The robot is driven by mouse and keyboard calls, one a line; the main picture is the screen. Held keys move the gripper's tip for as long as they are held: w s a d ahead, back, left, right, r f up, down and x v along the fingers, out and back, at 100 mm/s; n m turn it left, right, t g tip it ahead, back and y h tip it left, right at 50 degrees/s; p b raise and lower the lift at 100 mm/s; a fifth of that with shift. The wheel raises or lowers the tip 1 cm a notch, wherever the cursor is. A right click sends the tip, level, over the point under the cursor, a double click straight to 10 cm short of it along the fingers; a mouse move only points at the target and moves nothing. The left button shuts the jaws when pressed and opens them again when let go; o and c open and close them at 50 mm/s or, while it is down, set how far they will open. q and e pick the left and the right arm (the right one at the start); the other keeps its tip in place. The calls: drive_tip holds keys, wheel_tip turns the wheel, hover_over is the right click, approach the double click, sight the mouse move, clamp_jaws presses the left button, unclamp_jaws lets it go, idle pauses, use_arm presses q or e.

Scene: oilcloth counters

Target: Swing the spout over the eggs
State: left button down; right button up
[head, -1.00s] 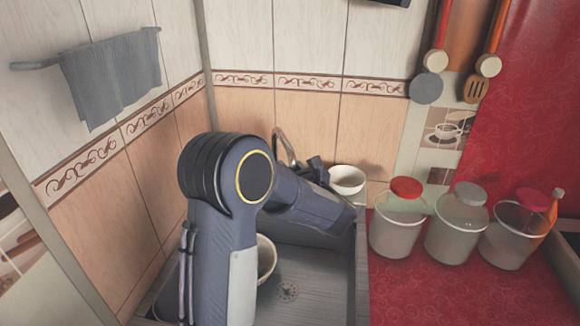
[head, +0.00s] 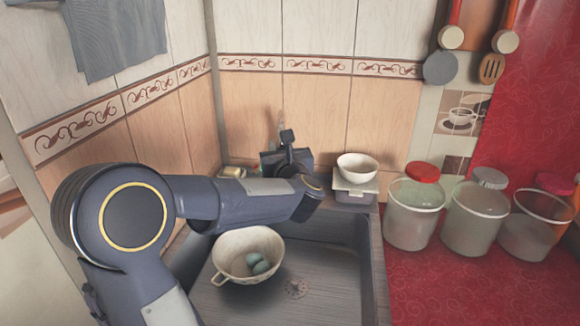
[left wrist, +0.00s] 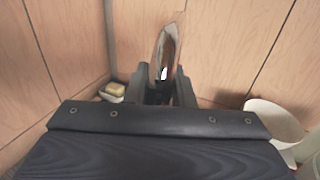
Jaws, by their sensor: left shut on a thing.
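My left gripper (head: 285,138) is behind the sink near the back wall, beyond the bowl, mostly hidden by my arm. In the left wrist view, the shiny metal spout (left wrist: 167,52) rises between the fingers of the left gripper (left wrist: 165,78), which are shut on it. In the head view the spout is barely visible above the gripper, and its lower part is hidden. My right gripper is not in view.
A white bowl (head: 357,166) sits on a pale box at the back right of the sink. A sponge on a dish (head: 232,172) lies in the back left corner. Several lidded jars (head: 412,212) stand on the red counter (head: 440,285). Tiled walls close the left and back.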

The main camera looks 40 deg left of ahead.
use_arm(q)
drive_tip(key=s+a+m+t+h+b, duration=0.2)
drive_tip(key=s+a+t+h+b, duration=0.1)
drive_tip(key=a+b, duration=0.3)
drive_tip(key=shift+s+a+r+m+b, duration=0.15)
drive_tip(key=shift+s+a+m+b, duration=0.2)
drive_tip(key=shift+b, duration=0.5)
drive_tip(key=c, duration=1.3)
unclamp_jaws()
drive_tip(key=shift+o, duration=0.2)
drive_tip(key=shift+w+d, duration=0.1)
drive_tip(key=shift+d, duration=0.1)
